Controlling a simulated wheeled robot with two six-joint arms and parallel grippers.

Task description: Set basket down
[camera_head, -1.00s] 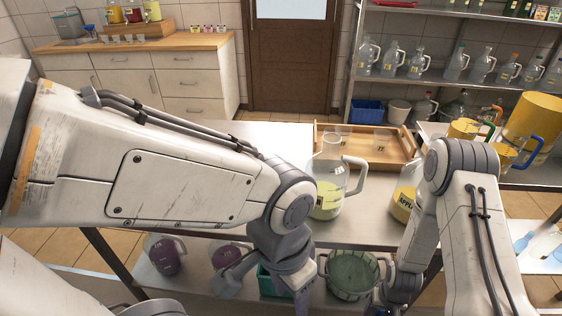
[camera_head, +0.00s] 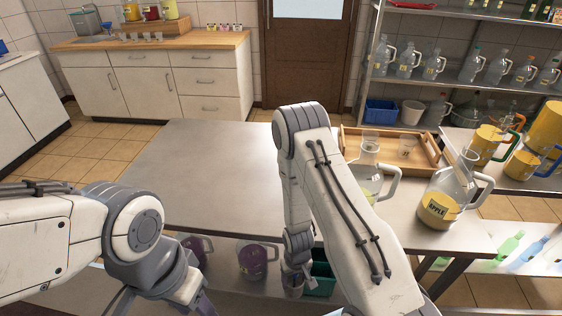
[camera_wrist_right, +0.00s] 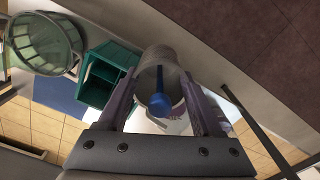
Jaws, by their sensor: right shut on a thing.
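My right gripper (camera_wrist_right: 155,110) is shut on a grey round open-topped container, apparently the basket (camera_wrist_right: 151,67), in the right wrist view. A blue thing (camera_wrist_right: 159,100) shows inside the container. In the head view my right gripper (camera_head: 294,276) reaches down beside the lower shelf, near a teal crate (camera_head: 320,280); the container shows only in part there. In the wrist view the teal crate (camera_wrist_right: 97,92) is just left of the held container. My left gripper (camera_head: 190,296) is at the bottom edge of the head view, partly cut off, so its fingers cannot be judged.
The steel table (camera_head: 200,165) is clear on its left half. A clear jug (camera_head: 385,185), an apple jug (camera_head: 440,208) and a wooden tray (camera_head: 430,150) stand on its right. Purple jugs (camera_head: 253,262) stand on the lower shelf. A green round basket (camera_wrist_right: 40,45) shows in the wrist view.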

